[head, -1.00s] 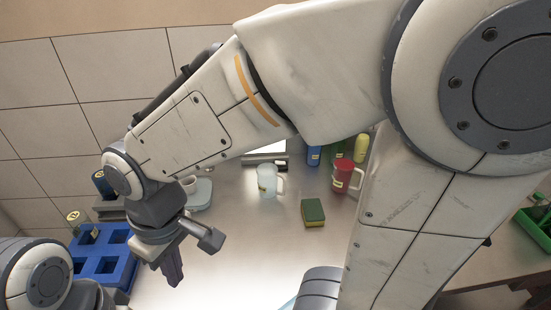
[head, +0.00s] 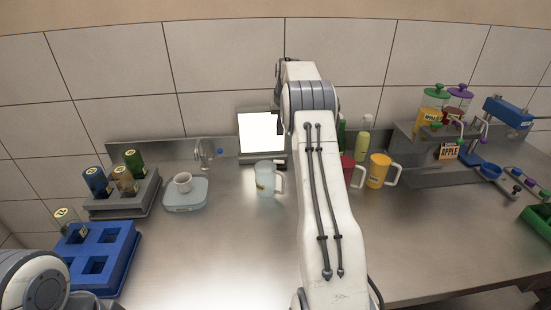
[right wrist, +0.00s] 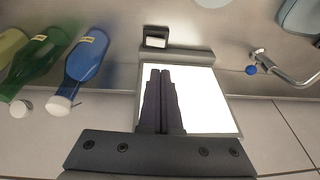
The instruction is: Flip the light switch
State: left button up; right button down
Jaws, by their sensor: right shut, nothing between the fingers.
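A bright white lit panel (head: 261,132) in a dark frame stands at the back of the counter, near the wall. It fills the middle of the right wrist view (right wrist: 205,100). A small dark box with a white face, which looks like the switch (right wrist: 156,38), sits on the counter just in front of the panel's base. My right gripper (right wrist: 161,72) is shut and empty, its fingers overlapping the panel in the right wrist view. In the head view, the right gripper (head: 278,128) is a dark shape at the panel's right edge. My left gripper is not in view.
A pale mug (head: 266,180) stands in front of the panel. A red mug (head: 347,172), a yellow mug (head: 378,170) and bottles (right wrist: 88,55) stand to the right in the head view. A tap (head: 204,153) is left of the panel. The middle counter is clear.

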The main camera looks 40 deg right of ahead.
jog(key=p, duration=0.4)
send_over(279, 162)
jog(key=a, duration=0.2)
jog(key=f, duration=1.1)
jog(key=shift+d+f, duration=0.25)
jog(key=shift+f, duration=0.15)
jog(key=shift+a+f, duration=0.1)
jog(key=shift+f, duration=0.7)
